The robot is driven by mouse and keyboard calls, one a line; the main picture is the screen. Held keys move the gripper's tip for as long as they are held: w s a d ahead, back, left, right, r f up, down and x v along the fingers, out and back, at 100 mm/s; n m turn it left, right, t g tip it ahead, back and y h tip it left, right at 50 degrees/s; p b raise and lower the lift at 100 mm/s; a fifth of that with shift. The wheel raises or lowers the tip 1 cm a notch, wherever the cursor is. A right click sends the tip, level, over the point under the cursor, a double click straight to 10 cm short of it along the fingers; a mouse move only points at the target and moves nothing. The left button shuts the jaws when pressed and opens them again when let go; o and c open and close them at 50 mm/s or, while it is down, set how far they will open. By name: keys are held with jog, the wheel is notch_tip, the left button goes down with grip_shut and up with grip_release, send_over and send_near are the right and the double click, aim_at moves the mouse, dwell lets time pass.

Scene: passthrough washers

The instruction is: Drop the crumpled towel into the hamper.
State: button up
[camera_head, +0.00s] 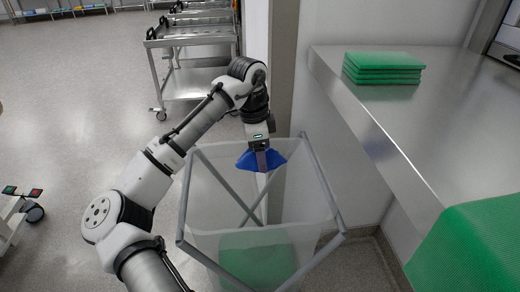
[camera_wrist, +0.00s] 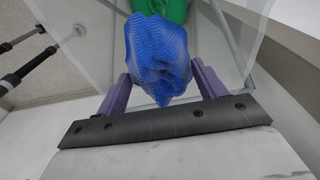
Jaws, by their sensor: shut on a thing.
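The crumpled towel (camera_head: 247,160) is blue and bunched up. My gripper (camera_head: 262,160) is shut on it and holds it above the open top of the hamper, near its far side. In the wrist view the towel (camera_wrist: 158,55) sits between the two purple fingers of my gripper (camera_wrist: 160,85). The hamper (camera_head: 320,190) has a grey crossed frame and a pale translucent liner. A green cloth (camera_head: 255,258) lies in the bottom of the hamper; it also shows in the wrist view (camera_wrist: 175,10) beyond the towel.
A steel counter (camera_head: 440,130) runs along the right, with a stack of folded green towels (camera_head: 383,68) and a green draped cloth (camera_head: 470,245) at the near corner. A steel cart (camera_head: 195,85) stands behind my arm. The floor at left is mostly clear.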

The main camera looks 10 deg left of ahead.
aim_at(253, 151)
jog(key=shift+f, duration=0.65)
jog(key=o, duration=1.1)
jog(key=shift+r, duration=0.15)
jog(key=r, duration=0.4)
jog(key=a+r, duration=0.1)
jog(key=r, duration=0.8)
jog(key=shift+s+a+r, duration=0.25)
jog(key=shift+r, duration=0.05)
